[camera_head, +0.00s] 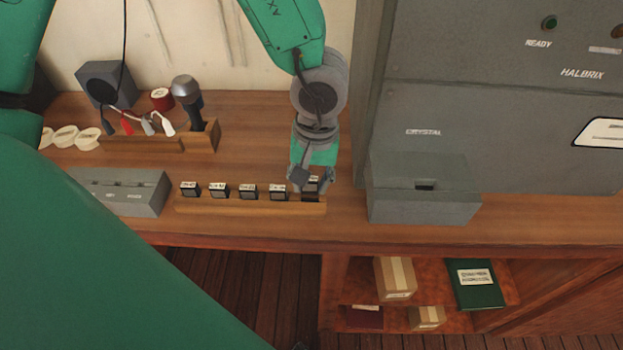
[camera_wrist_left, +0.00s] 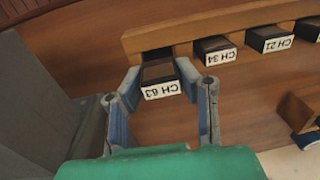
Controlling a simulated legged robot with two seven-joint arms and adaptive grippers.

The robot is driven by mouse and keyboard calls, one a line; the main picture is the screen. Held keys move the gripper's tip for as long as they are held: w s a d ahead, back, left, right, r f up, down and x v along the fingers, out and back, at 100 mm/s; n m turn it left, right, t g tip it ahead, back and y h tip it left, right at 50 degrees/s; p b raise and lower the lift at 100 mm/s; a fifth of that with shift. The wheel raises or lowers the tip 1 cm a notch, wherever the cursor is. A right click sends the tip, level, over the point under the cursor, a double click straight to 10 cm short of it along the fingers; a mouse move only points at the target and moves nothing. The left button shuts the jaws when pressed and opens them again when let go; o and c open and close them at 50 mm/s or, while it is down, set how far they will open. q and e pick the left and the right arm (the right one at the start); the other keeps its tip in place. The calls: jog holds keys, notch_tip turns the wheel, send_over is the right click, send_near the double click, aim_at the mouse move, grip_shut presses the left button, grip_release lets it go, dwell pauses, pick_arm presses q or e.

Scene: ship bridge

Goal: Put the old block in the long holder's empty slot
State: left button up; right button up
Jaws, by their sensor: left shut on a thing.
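The long wooden holder (camera_head: 250,208) lies on the desk with a row of dark blocks with white labels. It also shows in the wrist view (camera_wrist_left: 140,38). My left gripper (camera_head: 311,184) is at the holder's right end. Its fingers are shut on a dark block (camera_wrist_left: 158,73) whose label looks like CH 83. A dark slot opening shows just behind this block in the wrist view; I cannot tell whether the block's base is in it. Neighbouring blocks include CH 34 (camera_wrist_left: 214,49) and CH 22 (camera_wrist_left: 268,38).
A grey box marked CRYSTAL (camera_head: 420,195) with a small opening stands right of the holder. A grey slotted block (camera_head: 122,190) lies to the left. Behind are a wooden rack (camera_head: 150,142) with cables and a microphone (camera_head: 187,98). Bare desk separates the holder from the rack.

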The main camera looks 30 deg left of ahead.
pick_arm(q)
jog(key=shift+f+p, duration=0.45)
jog(key=shift+f, duration=0.4)
dwell(2.4)
jog(key=o, duration=1.1)
jog(key=shift+o, duration=0.2)
jog(key=shift+r, duration=0.25)
jog(key=r, duration=1.1)
jog(key=shift+w+d+r, duration=0.15)
jog(key=shift+w+d, duration=0.1)
jog(key=shift+w, duration=0.05)
jog(key=shift+s, duration=0.1)
